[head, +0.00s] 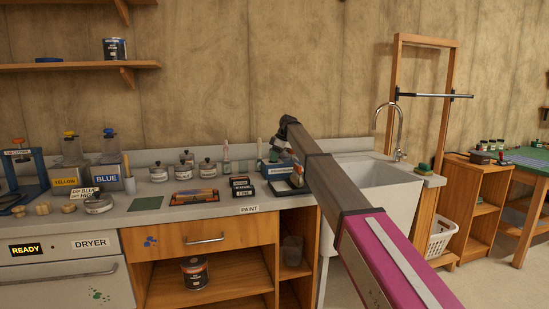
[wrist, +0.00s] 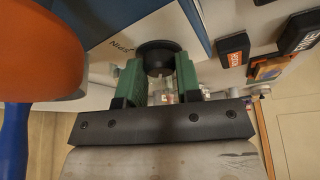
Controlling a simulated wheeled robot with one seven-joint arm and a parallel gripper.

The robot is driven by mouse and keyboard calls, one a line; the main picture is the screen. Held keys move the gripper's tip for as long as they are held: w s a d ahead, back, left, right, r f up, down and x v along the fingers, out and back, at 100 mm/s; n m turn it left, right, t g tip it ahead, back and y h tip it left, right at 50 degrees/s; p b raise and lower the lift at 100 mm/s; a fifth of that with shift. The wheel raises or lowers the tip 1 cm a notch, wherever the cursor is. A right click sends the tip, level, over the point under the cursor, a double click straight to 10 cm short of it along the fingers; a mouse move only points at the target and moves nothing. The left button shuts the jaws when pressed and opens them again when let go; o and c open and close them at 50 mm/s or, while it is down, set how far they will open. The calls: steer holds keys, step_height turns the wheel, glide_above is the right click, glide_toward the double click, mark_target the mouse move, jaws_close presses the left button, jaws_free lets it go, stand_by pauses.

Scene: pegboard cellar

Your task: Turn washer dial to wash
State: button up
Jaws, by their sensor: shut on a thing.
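In the wrist view a round black dial (wrist: 156,50) sits on a pale panel beside a blue surface. In the head view a small blue-and-white unit (head: 277,168), which seems to be the washer, stands on the counter left of the sink. My arm reaches over to it and hides its right side. The dial's pointer and its setting cannot be made out.
An orange rounded thing (wrist: 40,50) with a blue part is close at the left of the wrist view. Small black boxes (head: 242,187) stand left of the unit on the counter (head: 220,205). The sink (head: 375,180) is to the right. A dryer (head: 65,270) is far left.

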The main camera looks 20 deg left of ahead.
steer(key=o, duration=0.9)
steer(key=v, duration=1)
steer(key=shift+d+r, duration=0.15)
steer(key=shift+r, duration=0.2)
